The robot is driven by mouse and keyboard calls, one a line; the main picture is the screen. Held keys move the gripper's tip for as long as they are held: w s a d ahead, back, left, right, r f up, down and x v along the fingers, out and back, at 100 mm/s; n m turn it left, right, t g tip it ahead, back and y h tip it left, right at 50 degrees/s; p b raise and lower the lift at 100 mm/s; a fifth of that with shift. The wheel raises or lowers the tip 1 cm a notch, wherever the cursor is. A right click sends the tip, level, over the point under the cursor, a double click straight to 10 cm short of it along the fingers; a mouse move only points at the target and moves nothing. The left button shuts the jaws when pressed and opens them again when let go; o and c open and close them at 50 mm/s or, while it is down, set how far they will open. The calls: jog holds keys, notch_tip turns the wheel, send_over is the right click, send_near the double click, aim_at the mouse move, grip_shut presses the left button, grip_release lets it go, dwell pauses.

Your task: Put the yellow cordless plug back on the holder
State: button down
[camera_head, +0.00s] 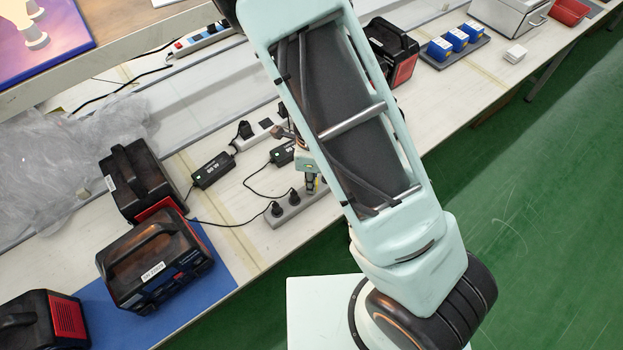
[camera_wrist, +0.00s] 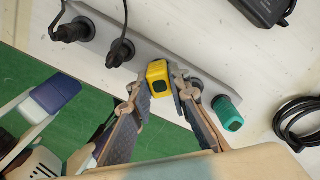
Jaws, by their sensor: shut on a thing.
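The yellow cordless plug (camera_wrist: 158,72) is between the fingertips of my gripper (camera_wrist: 160,85) in the wrist view, and the gripper is shut on it. The plug is over or at the grey holder strip (camera_wrist: 150,48), between a black plug and a teal plug. I cannot tell whether it touches or sits in a socket, as its lower end is hidden.
Two black corded plugs (camera_wrist: 120,52) stand on the holder, and a teal plug (camera_wrist: 228,113) is at its other end. Black adapters (camera_head: 212,170) and cables lie behind. Black-and-red power units (camera_head: 155,262) stand at left. Blue blocks (camera_head: 454,38) are at the back right.

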jog(key=shift+f, duration=0.1)
jog(key=c, duration=1.7)
grip_release()
jog(key=shift+c, duration=0.2)
notch_tip(320, 180, up, 12)
